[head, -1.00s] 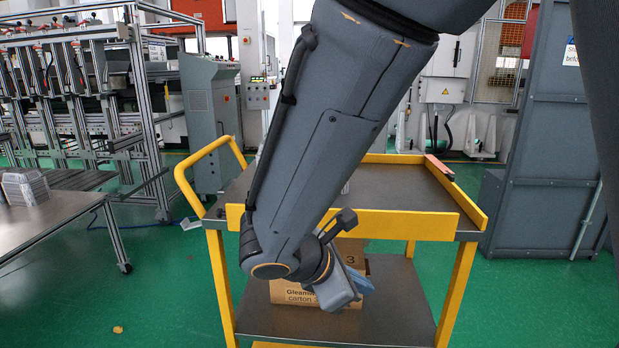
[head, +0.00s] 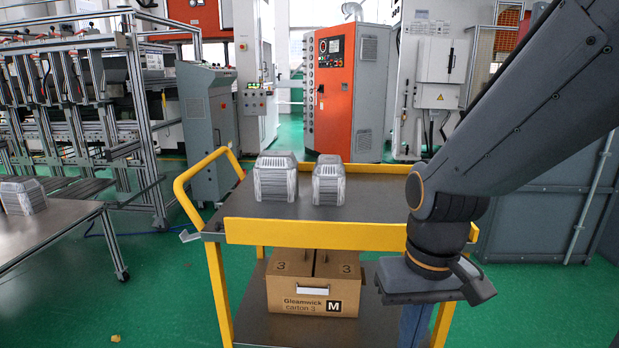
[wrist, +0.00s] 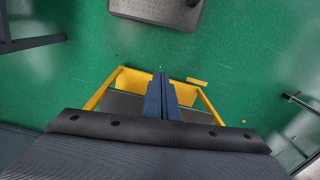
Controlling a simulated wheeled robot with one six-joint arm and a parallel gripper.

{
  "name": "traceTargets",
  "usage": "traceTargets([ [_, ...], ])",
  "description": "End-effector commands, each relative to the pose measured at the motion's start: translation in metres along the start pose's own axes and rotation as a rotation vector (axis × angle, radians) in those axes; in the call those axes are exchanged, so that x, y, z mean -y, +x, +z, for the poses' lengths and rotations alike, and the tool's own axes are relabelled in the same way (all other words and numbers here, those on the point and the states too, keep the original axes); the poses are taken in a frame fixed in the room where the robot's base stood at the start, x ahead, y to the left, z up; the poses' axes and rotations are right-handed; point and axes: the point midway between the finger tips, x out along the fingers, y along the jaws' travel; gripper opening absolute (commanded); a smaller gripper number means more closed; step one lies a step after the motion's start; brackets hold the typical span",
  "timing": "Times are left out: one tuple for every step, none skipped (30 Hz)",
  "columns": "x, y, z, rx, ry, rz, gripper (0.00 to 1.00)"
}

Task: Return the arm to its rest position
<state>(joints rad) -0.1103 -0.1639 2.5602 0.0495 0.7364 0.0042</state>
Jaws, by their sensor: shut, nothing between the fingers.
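My gripper (head: 412,326) hangs at the right front of the yellow cart in the head view, below my folded wrist, with its blue fingers pointing down. In the wrist view the two dark blue fingers (wrist: 161,97) lie together, shut and empty. In the head view the lower ends of the fingers run to the picture's bottom edge. My arm comes in from the upper right and covers the cart's right front corner. The gripper touches nothing that I can see.
Green floor lies open between.

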Motion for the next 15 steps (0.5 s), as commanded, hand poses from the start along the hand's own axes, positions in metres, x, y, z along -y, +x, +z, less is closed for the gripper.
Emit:
traceTargets([
  [-0.002, -0.008, 0.002, 0.004, 0.006, 0.003, 0.00],
  [-0.004, -0.011, 0.002, 0.003, 0.010, 0.004, 0.00],
  [-0.006, -0.014, 0.003, 0.003, 0.014, 0.006, 0.00],
  [-0.008, -0.017, 0.003, 0.005, 0.019, 0.008, 0.00],
  [-0.009, -0.020, 0.004, 0.006, 0.022, 0.010, 0.00],
  [-0.012, -0.025, 0.004, 0.005, 0.028, 0.012, 0.00],
  [-0.014, -0.028, 0.005, 0.006, 0.033, 0.014, 0.00],
  [-0.016, -0.031, 0.006, 0.007, 0.038, 0.016, 0.00],
  [-0.019, -0.036, 0.007, 0.007, 0.045, 0.018, 0.00],
  [-0.021, -0.039, 0.008, 0.007, 0.050, 0.020, 0.00],
  [-0.023, -0.042, 0.008, 0.008, 0.055, 0.021, 0.00],
  [-0.026, -0.045, 0.009, 0.007, 0.060, 0.023, 0.00],
  [-0.028, -0.047, 0.009, 0.008, 0.064, 0.024, 0.00],
  [-0.029, -0.048, 0.010, 0.008, 0.068, 0.025, 0.00],
  [-0.031, -0.050, 0.010, 0.008, 0.071, 0.026, 0.00],
])
